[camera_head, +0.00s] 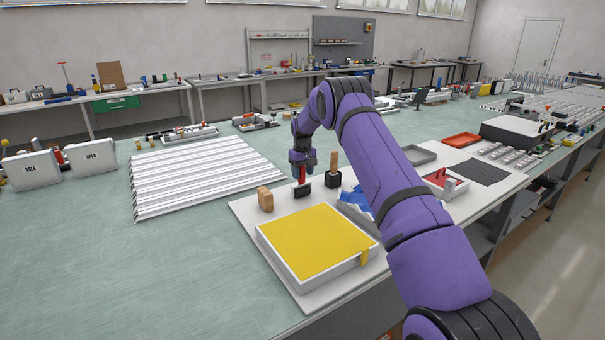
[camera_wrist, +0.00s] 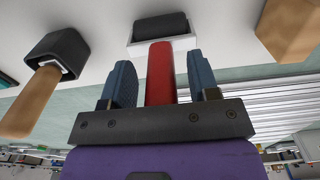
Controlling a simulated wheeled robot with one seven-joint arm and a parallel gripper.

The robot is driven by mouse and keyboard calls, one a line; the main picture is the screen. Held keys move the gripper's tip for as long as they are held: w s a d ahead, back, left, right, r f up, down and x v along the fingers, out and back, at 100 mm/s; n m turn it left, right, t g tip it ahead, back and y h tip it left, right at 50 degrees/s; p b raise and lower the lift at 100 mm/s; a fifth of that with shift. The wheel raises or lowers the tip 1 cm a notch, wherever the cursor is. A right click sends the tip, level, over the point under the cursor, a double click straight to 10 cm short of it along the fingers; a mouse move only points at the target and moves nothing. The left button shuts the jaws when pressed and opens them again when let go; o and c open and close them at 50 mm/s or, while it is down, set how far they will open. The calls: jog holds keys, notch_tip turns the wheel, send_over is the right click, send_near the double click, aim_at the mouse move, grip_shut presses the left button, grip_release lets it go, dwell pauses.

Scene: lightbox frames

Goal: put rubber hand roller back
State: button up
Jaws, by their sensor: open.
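The rubber hand roller has a red handle (camera_wrist: 160,72) and a black roller (camera_wrist: 160,26). In the wrist view the roller lies at a white holder or cradle (camera_wrist: 133,47); I cannot tell how firmly it sits there. In the head view the roller (camera_head: 303,190) is on the white board, handle up. My gripper (camera_head: 302,168) is above it, pointing down. In the wrist view its two blue fingers (camera_wrist: 160,84) stand on either side of the red handle, with gaps visible on both sides. It is open and not closed on the handle.
A wooden block (camera_head: 265,199) stands left of the roller, and a black tool with a wooden handle (camera_head: 333,172) stands right. A yellow-covered frame (camera_head: 315,238) lies in front. Blue material (camera_head: 357,200) is close by my arm. White strips (camera_head: 195,172) lie left.

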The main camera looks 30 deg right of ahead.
notch_tip(320, 180, up, 12)
jog(key=shift+f, duration=0.15)
jog(key=s+a+r+t, duration=0.1)
jog(key=s+a+r, duration=0.35)
jog(key=r, duration=0.35)
jog(key=s+a+r, duration=0.3)
jog(key=s+r, duration=0.2)
jog(key=r, duration=0.3)
jog(key=s+a+r+t, duration=0.1)
jog(key=s+a+r, duration=0.2)
jog(key=s+r, duration=0.3)
jog(key=s+a+r+t, duration=0.1)
jog(key=s+a+r, duration=0.3)
jog(key=s, duration=0.4)
jog(key=s+a+f, duration=0.1)
jog(key=s+a, duration=0.1)
jog(key=s, duration=0.9)
jog(key=s+a+f+t, duration=0.1)
jog(key=s+a+f, duration=0.1)
jog(key=s, duration=0.9)
jog(key=s+a+f+t, duration=0.1)
jog(key=s+a+f, duration=0.1)
jog(key=s, duration=1)
jog(key=shift+a, duration=0.85)
